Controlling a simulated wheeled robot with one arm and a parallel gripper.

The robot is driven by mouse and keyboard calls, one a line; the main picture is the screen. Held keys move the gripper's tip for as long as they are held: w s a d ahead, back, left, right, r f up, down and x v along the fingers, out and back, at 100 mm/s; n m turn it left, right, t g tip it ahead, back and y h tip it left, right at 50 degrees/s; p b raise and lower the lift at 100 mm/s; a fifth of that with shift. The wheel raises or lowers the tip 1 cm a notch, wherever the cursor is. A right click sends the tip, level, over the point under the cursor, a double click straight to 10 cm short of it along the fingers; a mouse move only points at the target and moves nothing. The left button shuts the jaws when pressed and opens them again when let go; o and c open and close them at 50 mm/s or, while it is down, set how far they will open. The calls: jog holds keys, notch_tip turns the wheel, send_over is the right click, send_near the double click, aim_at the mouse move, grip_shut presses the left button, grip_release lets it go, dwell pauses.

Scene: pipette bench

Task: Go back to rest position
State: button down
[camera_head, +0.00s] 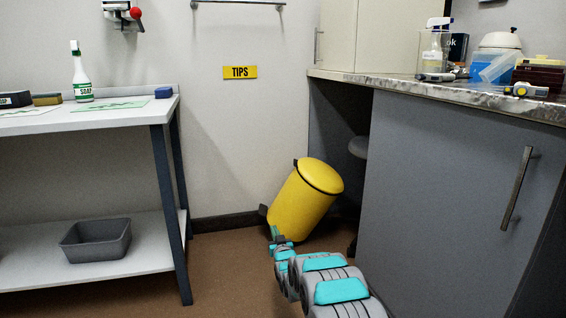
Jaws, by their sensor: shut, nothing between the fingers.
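My arm reaches from the bottom of the picture toward the yellow bin (304,203). My gripper (274,231) is small in the view, at the bin's lower left near its base. It is shut, with nothing seen in it. I cannot tell whether it touches the bin. The bin is tilted to the right, its top close to the grey cabinet, and its lid looks shut. My arm hides part of the floor in front of it.
A white table (103,126) with a soap bottle (82,72) stands at left, a grey basin (96,240) on its lower shelf. The grey cabinet (440,180) with its cluttered counter is at right. A stool (357,147) stands partly hidden behind the bin. Brown floor (232,275) is clear between.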

jog(key=s+d+r+m+g+h, duration=0.1)
jog(key=s+d+r+g, duration=0.25)
jog(key=s, duration=0.45)
jog(key=s+d+r+g+h, duration=0.1)
jog(key=s+d+r+g, duration=0.2)
jog(key=s+d, duration=0.3)
jog(key=s+d+r+m+g+h, duration=0.1)
jog(key=s+d+r+g+h, duration=0.15)
jog(key=s, duration=0.65)
jog(key=s+d+r+g, duration=0.1)
jog(key=s+d+g, duration=0.15)
jog(key=s, duration=1.45)
jog(key=s+d+r+g, duration=0.15)
jog(key=s+g, duration=0.25)
jog(key=s, duration=1.2)
jog(key=s+d+g, duration=0.3)
jog(key=s+g, duration=0.1)
jog(key=s, duration=1.3)
notch_tip(320, 180, up, 13)
jog(key=p, duration=1.3)
jog(key=shift+s+a+r+m, duration=0.15)
jog(key=shift+s+a+m, duration=0.1)
jog(key=shift+m, duration=0.15)
